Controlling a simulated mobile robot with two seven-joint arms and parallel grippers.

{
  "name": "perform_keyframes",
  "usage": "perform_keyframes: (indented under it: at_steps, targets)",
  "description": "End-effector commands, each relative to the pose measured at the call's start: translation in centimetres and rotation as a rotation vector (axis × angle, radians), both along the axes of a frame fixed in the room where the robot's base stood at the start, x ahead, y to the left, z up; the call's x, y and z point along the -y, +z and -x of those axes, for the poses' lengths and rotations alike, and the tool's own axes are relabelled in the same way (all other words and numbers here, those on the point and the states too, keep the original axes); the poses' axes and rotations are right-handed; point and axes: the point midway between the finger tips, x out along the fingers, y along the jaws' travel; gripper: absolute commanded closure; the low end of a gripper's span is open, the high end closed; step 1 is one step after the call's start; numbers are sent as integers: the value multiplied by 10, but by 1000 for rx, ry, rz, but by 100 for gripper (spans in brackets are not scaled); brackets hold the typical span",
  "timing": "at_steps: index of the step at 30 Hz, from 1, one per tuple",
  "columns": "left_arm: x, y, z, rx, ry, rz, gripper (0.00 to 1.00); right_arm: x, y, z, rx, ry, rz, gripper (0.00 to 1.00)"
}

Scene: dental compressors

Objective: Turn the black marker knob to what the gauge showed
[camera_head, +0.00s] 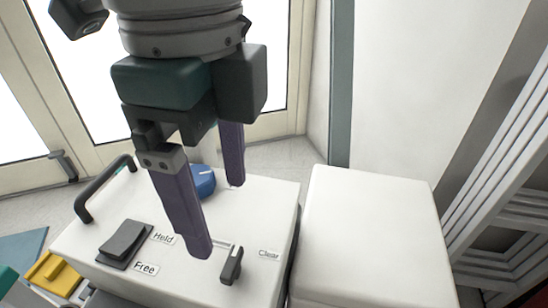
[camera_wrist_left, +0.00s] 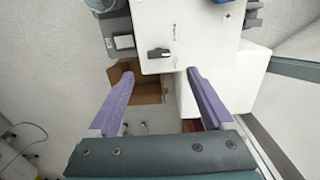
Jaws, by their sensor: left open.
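The black knob (camera_head: 232,265) is a narrow bar on the top of a white box (camera_head: 110,225), near its front right corner. A thin slot or line runs from the knob toward the left finger, and a label reading "Clear" lies to its right. In the left wrist view the knob (camera_wrist_left: 158,53) lies just beyond and between the fingertips. My left gripper (camera_head: 218,214) is open and empty, fingers pointing down above the box; it also shows in the left wrist view (camera_wrist_left: 160,75). I cannot make out a gauge face. My right gripper is not in view.
A black rocker switch (camera_head: 123,243) with "Held" and "Free" labels sits left on the box. A blue round part (camera_head: 203,181) is partly behind my finger. A black handle (camera_head: 100,190) edges the box. A plain white block (camera_head: 370,235) stands right; an open cardboard box (camera_wrist_left: 150,90) lies below.

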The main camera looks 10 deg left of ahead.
Motion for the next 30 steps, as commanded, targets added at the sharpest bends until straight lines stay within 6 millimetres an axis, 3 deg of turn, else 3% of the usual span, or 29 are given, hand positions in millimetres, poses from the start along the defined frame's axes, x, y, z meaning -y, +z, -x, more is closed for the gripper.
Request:
perform_keyframes:
  at_steps: [9, 15, 27, 30]
  targets:
    - [0, -62, 1, -2, 0, 0, 15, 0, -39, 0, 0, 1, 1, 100]
    - [0, -88, 0, 0, 1, -1, 15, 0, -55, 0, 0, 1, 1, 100]
    - [0, -94, 0, 1, 0, 0, 15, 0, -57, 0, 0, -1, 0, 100]
    - [0, -94, 0, 1, 0, 0, 26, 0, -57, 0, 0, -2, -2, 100]
